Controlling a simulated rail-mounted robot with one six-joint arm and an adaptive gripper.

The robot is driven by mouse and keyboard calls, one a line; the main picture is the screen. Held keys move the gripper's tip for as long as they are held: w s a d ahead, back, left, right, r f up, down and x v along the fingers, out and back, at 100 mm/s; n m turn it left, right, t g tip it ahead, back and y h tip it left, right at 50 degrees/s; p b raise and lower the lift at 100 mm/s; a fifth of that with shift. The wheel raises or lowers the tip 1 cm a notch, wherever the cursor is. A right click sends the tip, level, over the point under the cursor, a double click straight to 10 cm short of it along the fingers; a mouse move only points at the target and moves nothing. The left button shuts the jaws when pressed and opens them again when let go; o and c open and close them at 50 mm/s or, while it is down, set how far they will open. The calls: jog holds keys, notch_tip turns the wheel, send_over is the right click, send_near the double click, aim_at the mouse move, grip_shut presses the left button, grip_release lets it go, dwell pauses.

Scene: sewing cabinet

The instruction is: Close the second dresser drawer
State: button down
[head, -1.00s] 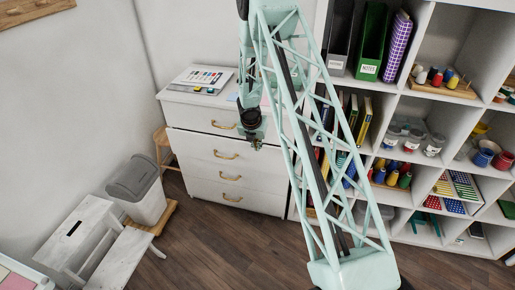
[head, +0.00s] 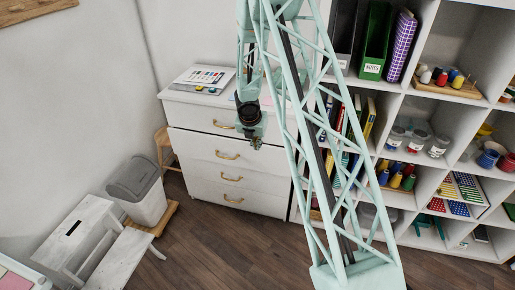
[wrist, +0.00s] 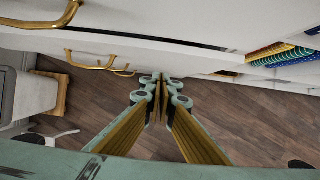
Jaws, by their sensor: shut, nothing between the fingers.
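The white dresser (head: 180,110) stands against the wall in the head view, with brass handles on its drawers. Its second drawer (head: 195,148) juts out a little past the fronts below it. In the wrist view the top edge of this drawer (wrist: 130,48) stands out, with a dark gap behind it, and its handle (wrist: 90,63) is at the left. My gripper (head: 256,146) is in front of the drawer's right part in the head view. In the wrist view my gripper (wrist: 161,80) is shut and empty, its fingertips close to the drawer front. I cannot tell whether they touch it.
A white shelf unit (head: 399,95) with binders, jars and spools stands right of the dresser. A grey-lidded bin (head: 141,190) and a white step stool (head: 88,232) stand at the left. The wooden floor (head: 215,245) before the dresser is clear.

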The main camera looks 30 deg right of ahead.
jog(key=shift+p+v, duration=0.65)
jog(key=shift+v, duration=1.85)
